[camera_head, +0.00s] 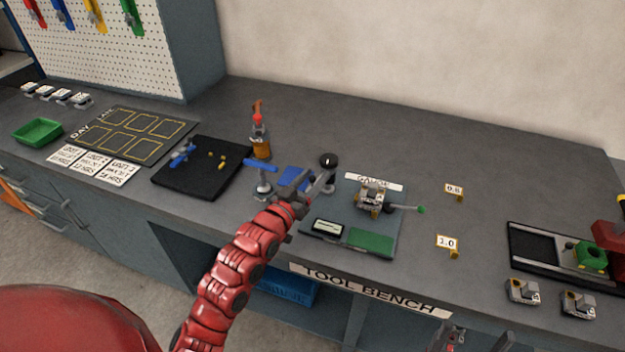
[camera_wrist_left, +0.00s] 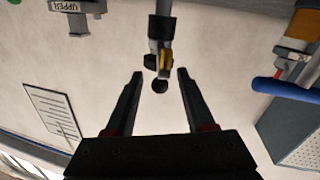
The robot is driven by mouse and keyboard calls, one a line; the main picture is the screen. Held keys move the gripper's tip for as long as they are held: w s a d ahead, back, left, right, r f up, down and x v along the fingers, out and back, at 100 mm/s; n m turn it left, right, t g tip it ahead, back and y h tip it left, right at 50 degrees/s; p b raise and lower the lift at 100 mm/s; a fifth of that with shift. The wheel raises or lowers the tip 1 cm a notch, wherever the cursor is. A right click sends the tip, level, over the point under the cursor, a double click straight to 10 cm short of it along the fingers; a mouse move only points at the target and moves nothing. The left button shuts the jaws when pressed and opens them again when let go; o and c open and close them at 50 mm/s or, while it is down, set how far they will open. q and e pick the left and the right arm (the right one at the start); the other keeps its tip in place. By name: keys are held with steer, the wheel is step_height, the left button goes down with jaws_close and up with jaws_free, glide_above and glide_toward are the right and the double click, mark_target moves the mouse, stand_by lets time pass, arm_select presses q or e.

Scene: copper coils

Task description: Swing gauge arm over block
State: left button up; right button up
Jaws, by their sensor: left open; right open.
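The block (camera_head: 370,198), a grey metal fixture, sits on the gauge plate (camera_head: 390,228) behind the green pad. A rod with a green ball tip (camera_head: 421,210) sticks out to its right. A grey fixture marked UPPER (camera_wrist_left: 75,8) shows at the top of the left wrist view. A dark gauge post with a round black top (camera_head: 328,160) stands left of the block. My left gripper (camera_head: 326,180) is open at this post. In the left wrist view, a dark part with a yellow piece and black ball (camera_wrist_left: 160,84) lies between its open fingers (camera_wrist_left: 158,76), apparently untouched. My right gripper (camera_head: 478,340) is open, cut off at the bottom edge.
A black tray (camera_head: 200,185) lies farther left. Tags 0.8 (camera_head: 454,190) and 1.0 (camera_head: 446,242) stand right. The bench behind the gauge is clear.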

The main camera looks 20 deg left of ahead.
arm_select(q)
jaws_close()
stand_by(1.4)
